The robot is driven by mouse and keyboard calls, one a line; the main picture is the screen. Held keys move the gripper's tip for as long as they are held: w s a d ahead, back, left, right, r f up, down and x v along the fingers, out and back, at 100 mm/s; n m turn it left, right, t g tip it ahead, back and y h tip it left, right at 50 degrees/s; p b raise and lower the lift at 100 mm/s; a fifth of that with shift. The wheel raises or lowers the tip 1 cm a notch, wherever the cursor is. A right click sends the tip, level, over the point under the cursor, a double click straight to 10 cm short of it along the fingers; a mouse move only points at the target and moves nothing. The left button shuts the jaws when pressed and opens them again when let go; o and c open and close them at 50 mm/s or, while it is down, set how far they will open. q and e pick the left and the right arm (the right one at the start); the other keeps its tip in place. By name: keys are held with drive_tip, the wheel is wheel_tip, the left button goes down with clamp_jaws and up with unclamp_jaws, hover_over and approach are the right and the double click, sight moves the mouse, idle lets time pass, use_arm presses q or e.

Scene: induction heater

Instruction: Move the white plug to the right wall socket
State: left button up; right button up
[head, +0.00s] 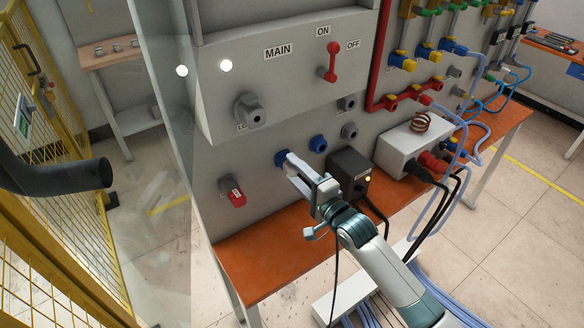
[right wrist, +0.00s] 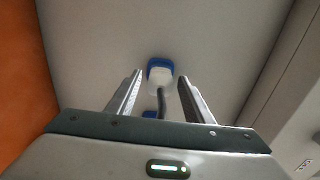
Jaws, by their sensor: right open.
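The white plug (right wrist: 159,78) sits in the left blue wall socket (right wrist: 158,63), with a dark cable running from it. In the head view this left socket (head: 281,158) is partly covered by my right gripper (head: 291,163). My right gripper is open, its two fingers (right wrist: 160,88) pointing at the panel on either side of the plug, with gaps between them and it. My left gripper is not in view.
A black box (head: 350,172) stands on the orange table (head: 262,262), close right of my right gripper. A red connector (head: 236,197) is on the panel to the left. A grey box with a copper coil (head: 400,150) and several cables are further right.

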idle(0.4)
clamp_jaws()
drive_tip(key=shift+s+d+f+p, duration=0.1)
drive_tip(key=shift+p, duration=0.2)
drive_tip(key=shift+s+d, duration=0.35)
drive_tip(key=shift+s, duration=0.15)
drive_tip(key=shift+s+d+p, duration=0.1)
drive_tip(key=shift+s+p, duration=0.05)
drive_tip(key=shift+p, duration=0.2)
drive_tip(key=shift+s+d, duration=0.1)
